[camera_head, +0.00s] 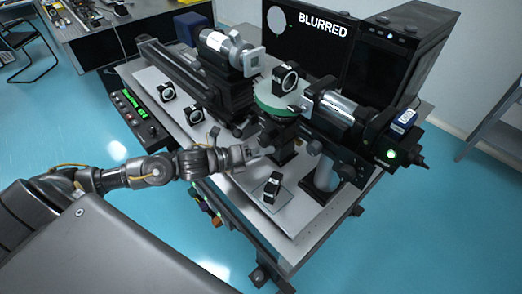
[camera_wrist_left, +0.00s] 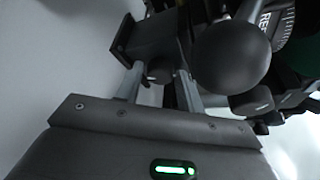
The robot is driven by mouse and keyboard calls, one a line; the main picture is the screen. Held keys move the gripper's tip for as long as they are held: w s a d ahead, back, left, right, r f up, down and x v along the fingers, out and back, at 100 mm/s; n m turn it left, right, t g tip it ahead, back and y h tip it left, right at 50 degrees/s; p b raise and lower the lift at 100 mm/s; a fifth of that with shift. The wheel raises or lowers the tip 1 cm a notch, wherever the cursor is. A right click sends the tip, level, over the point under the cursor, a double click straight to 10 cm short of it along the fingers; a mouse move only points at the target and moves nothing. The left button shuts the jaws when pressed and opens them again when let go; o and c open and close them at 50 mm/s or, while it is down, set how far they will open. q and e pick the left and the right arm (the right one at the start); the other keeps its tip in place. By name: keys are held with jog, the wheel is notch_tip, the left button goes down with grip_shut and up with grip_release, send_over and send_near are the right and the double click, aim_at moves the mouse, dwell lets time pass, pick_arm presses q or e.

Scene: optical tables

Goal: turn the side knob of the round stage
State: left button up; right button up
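The round stage (camera_head: 277,106) has a green disc on top and a black body, and it stands on the optical table in the head view. My left gripper (camera_head: 262,153) is at the near side of the stage, below the disc. In the left wrist view, my left gripper (camera_wrist_left: 160,85) has its two light fingers apart. A small dark round knob (camera_wrist_left: 160,71) shows between them, with what looks like a narrow gap on each side. Contact cannot be made out. In the head view the knob is too small to tell from the gripper. My right gripper is in neither view.
A large dark ball-shaped part (camera_wrist_left: 232,58) is close beside the fingers in the wrist view. A silver cylinder (camera_head: 335,108) stands right of the stage. A black mount (camera_head: 272,187) stands near the front table edge. A monitor (camera_head: 310,45) reads "BLURRED".

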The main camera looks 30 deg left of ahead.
pick_arm(q)
jog(key=c, duration=0.7)
jog(key=shift+m+b, duration=0.35)
jog(key=shift+m, duration=0.05)
jog(key=shift+y, duration=0.3)
jog(key=o, duration=0.7)
